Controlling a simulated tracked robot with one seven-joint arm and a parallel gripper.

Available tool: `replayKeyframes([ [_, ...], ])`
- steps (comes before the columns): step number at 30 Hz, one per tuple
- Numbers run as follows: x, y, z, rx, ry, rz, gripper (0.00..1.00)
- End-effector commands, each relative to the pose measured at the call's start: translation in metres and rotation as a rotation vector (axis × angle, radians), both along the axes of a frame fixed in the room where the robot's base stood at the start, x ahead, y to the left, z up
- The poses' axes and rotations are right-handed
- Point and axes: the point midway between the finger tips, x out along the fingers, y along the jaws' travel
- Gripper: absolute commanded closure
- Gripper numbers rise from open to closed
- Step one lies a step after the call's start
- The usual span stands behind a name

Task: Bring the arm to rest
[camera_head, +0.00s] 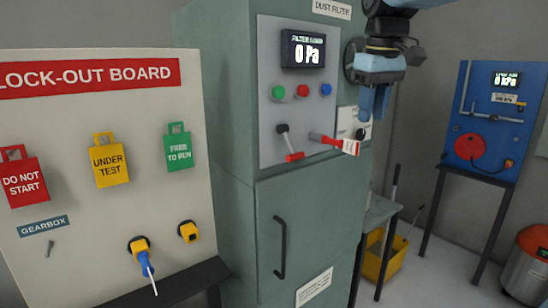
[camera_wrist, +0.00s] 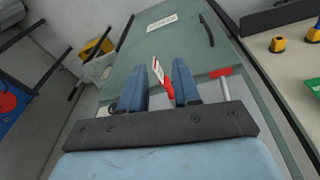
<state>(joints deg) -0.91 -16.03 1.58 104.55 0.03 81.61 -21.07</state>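My gripper (camera_head: 375,116) hangs fingers down at the upper right of the dust filter cabinet (camera_head: 225,110) in the head view. Its two blue fingers also show in the wrist view (camera_wrist: 166,70), apart with a gap between them. A red lever handle (camera_head: 322,138) with a white tag (camera_head: 350,146) sticks out sideways from the grey panel, below and left of the fingers. In the wrist view the red handle (camera_wrist: 167,92) shows in the gap between the fingers; in the head view it looks clear of them. Nothing is seen held.
A second red-handled lever (camera_head: 292,155) points down on the panel. The lock-out board (camera_head: 110,220) with several tags stands left. At right are a blue panel on a stand (camera_head: 500,120), a yellow bin (camera_head: 378,262) and an orange-and-grey drum (camera_head: 528,268). Open floor lies between them.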

Motion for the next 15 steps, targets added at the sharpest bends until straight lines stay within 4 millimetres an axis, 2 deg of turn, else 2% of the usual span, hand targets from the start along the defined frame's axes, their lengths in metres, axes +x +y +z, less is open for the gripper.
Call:
replayKeyframes([
  [1,-0.015,-0.002,-0.01,0.005,-0.024,-0.028,0.68],
  [3,-0.031,-0.005,-0.025,0.015,-0.058,-0.073,0.68],
  [15,-0.119,-0.016,-0.123,0.093,-0.247,-0.307,0.68],
])
